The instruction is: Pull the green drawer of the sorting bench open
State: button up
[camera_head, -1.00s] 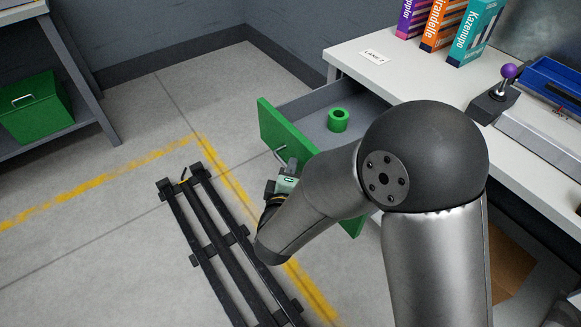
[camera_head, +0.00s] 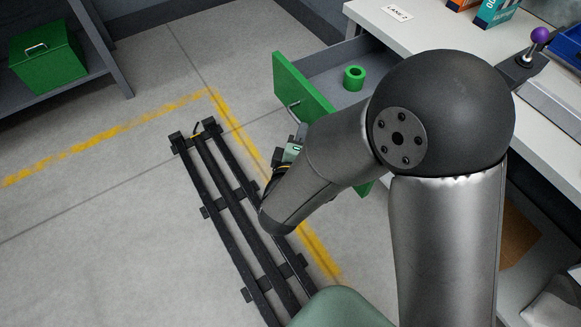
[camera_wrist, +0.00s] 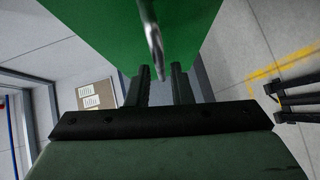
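The sorting bench's green drawer (camera_head: 300,92) stands pulled out, its grey inside showing. A green ring-shaped piece (camera_head: 354,78) sits in it. A silver bar handle (camera_head: 293,106) is on the drawer's front; it also shows in the wrist view (camera_wrist: 152,40), close up against the green front (camera_wrist: 200,30). My gripper (camera_wrist: 162,75) is at the drawer front, its two dark fingers apart with a gap between them. The handle's near end appears in line with that gap; I cannot tell whether a finger touches it. In the head view my arm hides part of the gripper.
The white bench top (camera_head: 420,40) holds a purple-knobbed joystick (camera_head: 538,38) and boxes (camera_head: 495,12). A black rail frame (camera_head: 235,215) lies on the floor before the drawer. A green bin (camera_head: 45,55) stands on a shelf at left.

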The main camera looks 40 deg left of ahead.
jog(key=p+v, duration=0.1)
jog(key=v, duration=1.2)
jog(key=shift+s+d, duration=0.2)
jog(key=shift+s, duration=0.05)
jog(key=shift+r, duration=0.1)
